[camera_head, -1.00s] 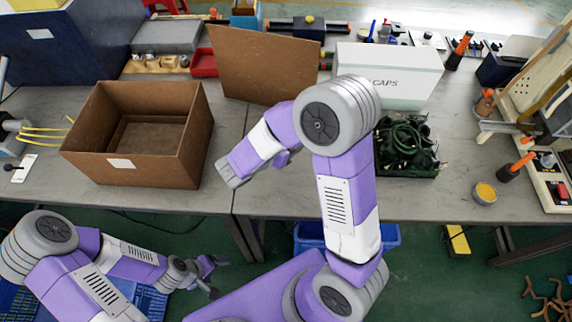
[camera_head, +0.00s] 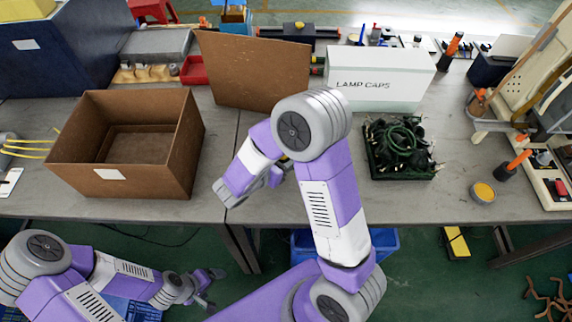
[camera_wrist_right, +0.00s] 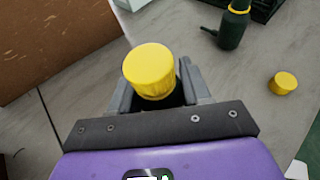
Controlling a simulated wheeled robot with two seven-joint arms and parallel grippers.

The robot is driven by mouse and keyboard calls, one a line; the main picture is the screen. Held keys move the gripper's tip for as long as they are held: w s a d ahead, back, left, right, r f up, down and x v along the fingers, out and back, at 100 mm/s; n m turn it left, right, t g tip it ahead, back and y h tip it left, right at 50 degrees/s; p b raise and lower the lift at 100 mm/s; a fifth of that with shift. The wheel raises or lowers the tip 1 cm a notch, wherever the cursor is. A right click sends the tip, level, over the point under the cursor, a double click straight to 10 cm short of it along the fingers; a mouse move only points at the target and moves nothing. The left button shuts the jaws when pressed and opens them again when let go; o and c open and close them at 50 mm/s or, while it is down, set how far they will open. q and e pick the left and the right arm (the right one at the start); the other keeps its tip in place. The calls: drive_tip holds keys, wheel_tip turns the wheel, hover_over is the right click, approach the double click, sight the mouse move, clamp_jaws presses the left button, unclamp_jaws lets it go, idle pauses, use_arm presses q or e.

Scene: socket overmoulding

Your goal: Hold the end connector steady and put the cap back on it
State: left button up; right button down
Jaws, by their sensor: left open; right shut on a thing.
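In the right wrist view, my right gripper (camera_wrist_right: 157,88) is shut on a piece with a ribbed, round yellow top (camera_wrist_right: 150,68). Something dark shows below that top; I cannot tell how much of a connector is under it. A dark green connector (camera_wrist_right: 232,30) with a yellow band is on the table ahead, clear of my fingers. A loose yellow cap (camera_wrist_right: 284,83) is on the table to the right. My left gripper (camera_head: 211,288) is open and low at the left, in front of the table and apart from the parts.
An open cardboard box (camera_head: 75,155) stands on the left, with a brown panel (camera_head: 250,72) behind. A white "LAMP CAPS" box (camera_head: 385,82) and a tray of dark cables (camera_head: 400,175) are at right. A yellow-filled tin (camera_head: 482,192) is near the front edge.

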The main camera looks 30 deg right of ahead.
drive_tip(key=shift+f+b, duration=0.75)
drive_tip(key=shift+f, duration=1.1)
drive_tip(key=shift+f, duration=0.2)
drive_tip(key=c, duration=0.5)
unclamp_jaws()
drive_tip(key=shift+r, duration=0.2)
drive_tip(key=p+v, duration=0.3)
drive_tip(key=v, duration=0.9)
